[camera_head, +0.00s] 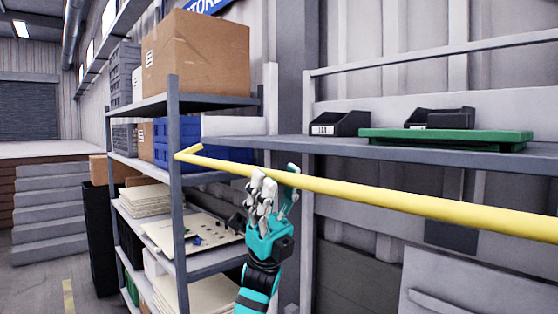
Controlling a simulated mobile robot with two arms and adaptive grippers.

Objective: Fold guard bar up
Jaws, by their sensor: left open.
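The yellow guard bar (400,198) runs across the view from the right edge to the shelf post at left, sloping slightly upward toward the left. Its far left end has a short bent piece. My left gripper (276,180), teal and white, is open at the bar's left-middle part. Its fingers point up, and the tips overlap the bar in the picture. I cannot tell whether they touch it. My right gripper is not in view.
A grey shelf rack (174,190) with a cardboard box (196,55), blue crates and flat sheets stands at left. Behind the bar, a grey shelf (290,143) carries black bins and a green tray (445,138). Steps (50,210) and open floor lie at far left.

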